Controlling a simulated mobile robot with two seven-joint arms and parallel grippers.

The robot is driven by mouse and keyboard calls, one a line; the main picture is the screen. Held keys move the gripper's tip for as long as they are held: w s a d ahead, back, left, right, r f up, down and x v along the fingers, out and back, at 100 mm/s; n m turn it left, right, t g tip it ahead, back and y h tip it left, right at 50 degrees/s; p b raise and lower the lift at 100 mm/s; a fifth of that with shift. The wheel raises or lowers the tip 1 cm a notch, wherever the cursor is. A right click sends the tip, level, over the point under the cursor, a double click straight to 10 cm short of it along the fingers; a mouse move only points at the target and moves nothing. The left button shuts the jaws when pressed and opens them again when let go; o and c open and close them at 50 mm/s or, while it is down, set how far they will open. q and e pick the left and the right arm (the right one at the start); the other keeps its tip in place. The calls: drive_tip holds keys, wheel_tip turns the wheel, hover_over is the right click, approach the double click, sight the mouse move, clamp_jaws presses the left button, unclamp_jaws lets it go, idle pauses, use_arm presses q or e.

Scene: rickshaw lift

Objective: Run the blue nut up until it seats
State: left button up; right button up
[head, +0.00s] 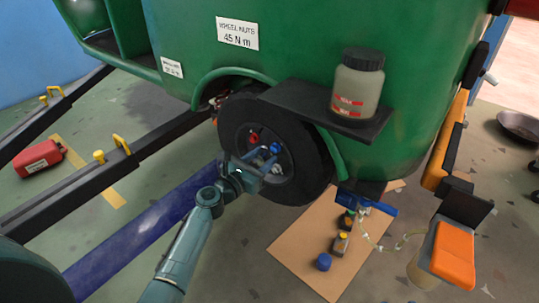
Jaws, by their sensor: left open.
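The blue nut (275,148) shows on the hub of the black wheel (310,150), right of centre. A red nut (254,137) sits at the upper left of the same hub. My left gripper (259,165) is open in front of the hub, just below and left of the blue nut. I cannot tell whether its fingers touch anything, and it covers the lower left of the hub. How far the blue nut is from its seat is too small to tell. My right gripper is out of view.
A dark shelf (290,101) with a lidded jar (358,88) juts out above the wheel. A sign (237,34) on the green body reads "WHEEL NUTS 45 N m". Cardboard (300,251) with a blue-topped item (323,262) and small bottles lies below right.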

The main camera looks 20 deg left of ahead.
sight(273, 149)
use_arm(q)
drive_tip(key=shift+b+x, duration=0.35)
drive_tip(key=shift+x, duration=1.45)
drive_tip(key=shift+c, duration=0.5)
clamp_jaws()
